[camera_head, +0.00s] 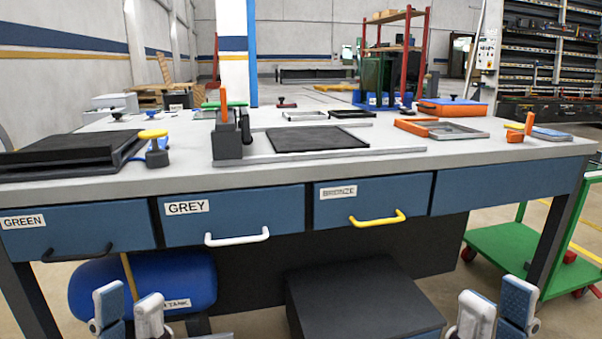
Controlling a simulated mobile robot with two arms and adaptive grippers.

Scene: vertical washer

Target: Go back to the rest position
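My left gripper (130,302) is at the bottom left of the head view, in front of the blue tank (190,275) under the workbench. Its two fingers stand upright and apart, with nothing between them. My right gripper (496,300) is at the bottom right, left of the green cart. Its fingers are also apart and empty. Both show below the level of the drawers, and neither appears to touch anything. The lower parts of both grippers are cut off by the frame edge.
A workbench (400,162) spans the view, with closed drawers labelled GREEN (80,226), GREY (270,211) and BRONZE (338,212). Trays and tools lie on top. A dark box (365,295) stands below, between my grippers. A green cart (520,250) is at the right.

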